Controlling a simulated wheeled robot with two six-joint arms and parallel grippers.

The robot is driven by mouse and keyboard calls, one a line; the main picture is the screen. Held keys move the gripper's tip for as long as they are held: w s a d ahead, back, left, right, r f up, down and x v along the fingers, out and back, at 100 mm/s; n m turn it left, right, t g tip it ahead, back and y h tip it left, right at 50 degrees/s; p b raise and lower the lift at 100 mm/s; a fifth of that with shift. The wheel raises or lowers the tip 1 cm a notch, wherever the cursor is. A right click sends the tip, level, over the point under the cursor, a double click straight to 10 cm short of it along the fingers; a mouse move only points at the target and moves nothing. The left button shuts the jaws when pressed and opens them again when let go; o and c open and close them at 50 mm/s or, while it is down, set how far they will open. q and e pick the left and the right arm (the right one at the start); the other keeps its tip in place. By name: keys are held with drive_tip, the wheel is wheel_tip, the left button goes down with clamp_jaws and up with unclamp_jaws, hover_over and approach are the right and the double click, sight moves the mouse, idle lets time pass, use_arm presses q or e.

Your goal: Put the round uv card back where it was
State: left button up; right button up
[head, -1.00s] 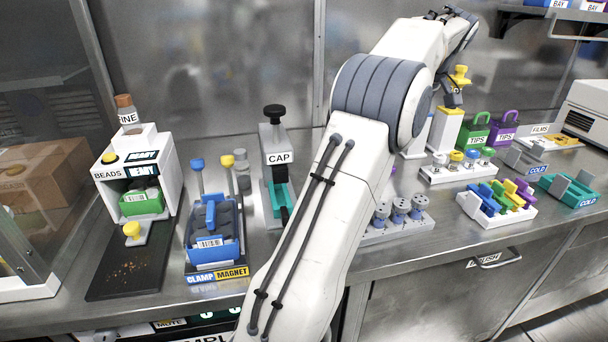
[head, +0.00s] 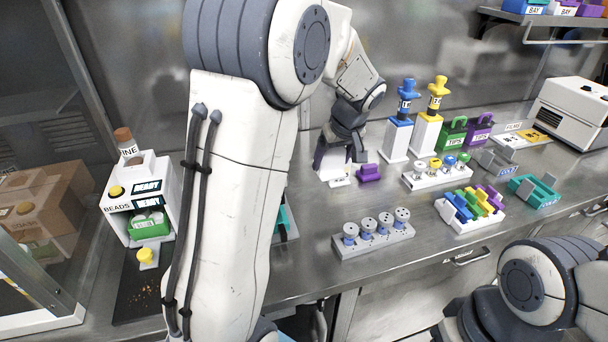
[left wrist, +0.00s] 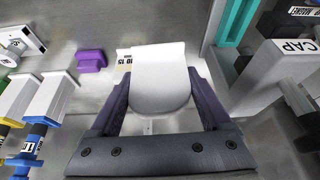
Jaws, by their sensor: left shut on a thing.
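My left gripper (head: 340,158) points down near the back wall, beside a small purple block (head: 368,173). In the left wrist view its two dark fingers (left wrist: 155,100) are shut on a flat white piece with a rounded end (left wrist: 160,75). This looks like the round uv card, though no writing on it can be read. A small black-and-white label (left wrist: 123,62) shows at its left edge. In the head view the white piece (head: 334,163) is partly hidden by the fingers. I cannot tell whether it touches the bench. My right gripper is out of view.
Blue (head: 397,138) and yellow (head: 426,130) topped white stands are to the right. A rack of grey-topped vials (head: 372,240) stands in front. The purple block shows in the left wrist view (left wrist: 90,61). My right arm is at lower right. Bench space before the gripper is clear.

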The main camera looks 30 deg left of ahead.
use_arm(q)
drive_tip(key=shift+s+d+f+m+p, duration=0.15)
drive_tip(key=shift+s+d+m+p, duration=0.25)
drive_tip(key=shift+s, duration=0.3)
drive_tip(key=w+a+f, duration=0.1)
drive_tip(key=a+f, duration=0.1)
drive_tip(key=a, duration=0.1)
drive_tip(key=w+a+f+p, duration=0.1)
drive_tip(key=w+a+f, duration=0.1)
drive_tip(key=a, duration=0.1)
drive_tip(key=w+a+f, duration=0.1)
drive_tip(key=a+f, duration=0.2)
drive_tip(key=a, duration=0.1)
drive_tip(key=shift+w+p, duration=0.3)
drive_tip(key=shift+p, duration=0.1)
drive_tip(key=shift+a+f, duration=0.1)
drive_tip(key=shift+f, duration=2)
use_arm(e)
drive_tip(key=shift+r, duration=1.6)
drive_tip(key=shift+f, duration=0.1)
use_arm(q)
drive_tip(key=shift+f+b, duration=0.2)
drive_tip(key=shift+b, duration=0.2)
drive_tip(key=o, duration=1.3)
drive_tip(key=shift+r, duration=0.1)
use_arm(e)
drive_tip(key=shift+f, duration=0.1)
